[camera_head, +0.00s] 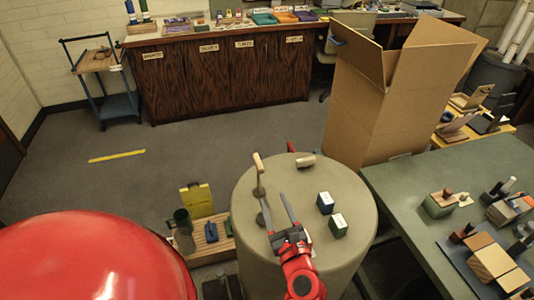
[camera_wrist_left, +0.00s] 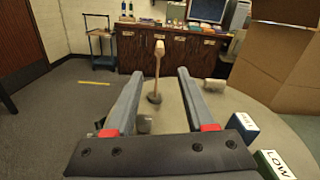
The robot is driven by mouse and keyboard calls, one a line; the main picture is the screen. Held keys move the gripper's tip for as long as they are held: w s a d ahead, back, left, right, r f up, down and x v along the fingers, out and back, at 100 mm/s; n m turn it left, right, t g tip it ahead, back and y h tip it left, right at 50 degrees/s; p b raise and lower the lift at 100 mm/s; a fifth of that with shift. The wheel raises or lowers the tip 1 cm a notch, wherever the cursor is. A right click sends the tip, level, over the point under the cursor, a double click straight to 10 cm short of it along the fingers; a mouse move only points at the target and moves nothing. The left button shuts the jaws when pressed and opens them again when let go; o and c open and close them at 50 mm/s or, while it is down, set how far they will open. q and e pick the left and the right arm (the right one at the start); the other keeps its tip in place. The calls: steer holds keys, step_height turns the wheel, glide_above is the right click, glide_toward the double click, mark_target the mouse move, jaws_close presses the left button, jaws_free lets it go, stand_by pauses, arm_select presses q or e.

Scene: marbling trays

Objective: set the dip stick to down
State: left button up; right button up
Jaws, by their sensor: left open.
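The dip stick (camera_head: 258,175) has a pale wooden handle and stands near the left edge of a round beige table (camera_head: 350,190). In the left wrist view the stick (camera_wrist_left: 156,75) looks upright on a dark round foot, seen between my fingers but beyond them. My left gripper (camera_head: 274,198) is open over the table, its fingers pointing toward the stick, with nothing held. A small grey piece shows low between the fingers in the wrist view (camera_wrist_left: 144,124), partly hidden.
A short pale cylinder (camera_head: 305,162) lies on the table. A blue block (camera_head: 325,202) and a green block (camera_head: 338,226) marked LOW stand right of the gripper. A tall cardboard box (camera_head: 385,110) is behind. A green table (camera_head: 420,170) is at the right.

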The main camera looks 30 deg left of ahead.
mark_target(258, 161)
arm_select(q)
steer(key=p+x, duration=0.2)
steer(key=x, duration=1.4)
steer(key=shift+w+a+f+p, duration=0.1)
steer(key=shift+w+a+p, duration=0.25)
steer(key=shift+w+a, duration=0.1)
jaws_close()
stand_by(0.6)
